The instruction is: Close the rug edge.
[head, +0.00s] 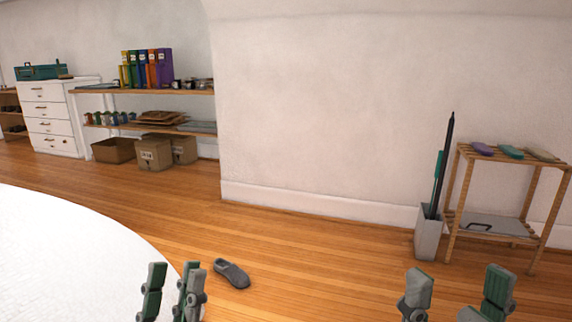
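A large white round surface (70,245) with a faint woven texture, which looks like the rug, fills the lower left of the head view. Its curved edge shows against the wooden floor, and no fold is clear in it. My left gripper (170,290) is at the bottom, in front of the right part of this surface, with its fingers apart and nothing seen between them. My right gripper (456,292) is at the bottom right over the floor, with its fingers wide apart and empty. The lower parts of both grippers are cut off by the frame.
A grey slipper (232,273) lies on the floor just right of my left gripper. A grey bin (427,235) with long items and a wooden rack (490,236) stand at right. Boxes (155,154) and shelves line the back wall.

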